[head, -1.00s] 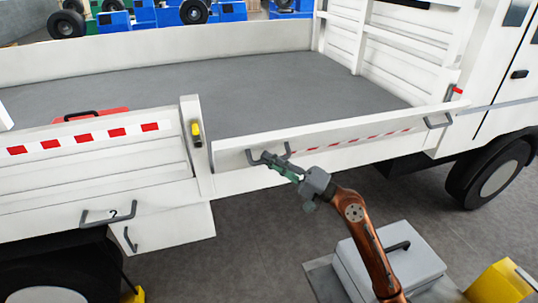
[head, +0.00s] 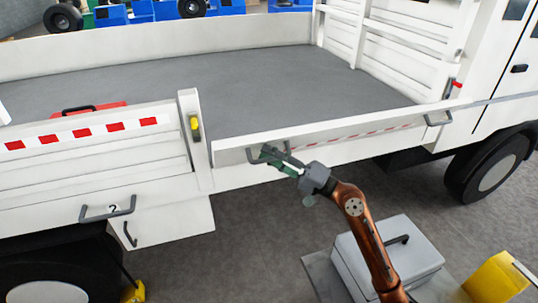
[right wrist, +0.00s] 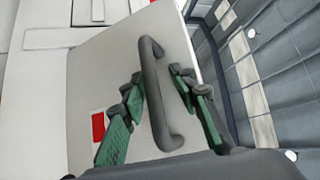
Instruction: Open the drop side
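The truck's front drop side (head: 340,136) leans outward from the bed, hinged along its lower edge and only part-way down. It is a white panel with a red-and-white stripe and two grey handles. My right gripper (head: 275,156) is at its left handle (head: 253,155). In the right wrist view, the handle (right wrist: 152,85) passes between the two green-padded fingers (right wrist: 158,88), which stand apart with a gap visible beside the bar. The yellow latch (head: 195,128) is on the post at the panel's left end. My left gripper is not shown.
The rear side panel (head: 95,165) stands upright at left, with its own handle (head: 108,210). A red case (head: 88,109) lies on the grey bed (head: 270,85). A grey box (head: 390,262) and a yellow object (head: 497,280) are at lower right. Floor beneath the panel is clear.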

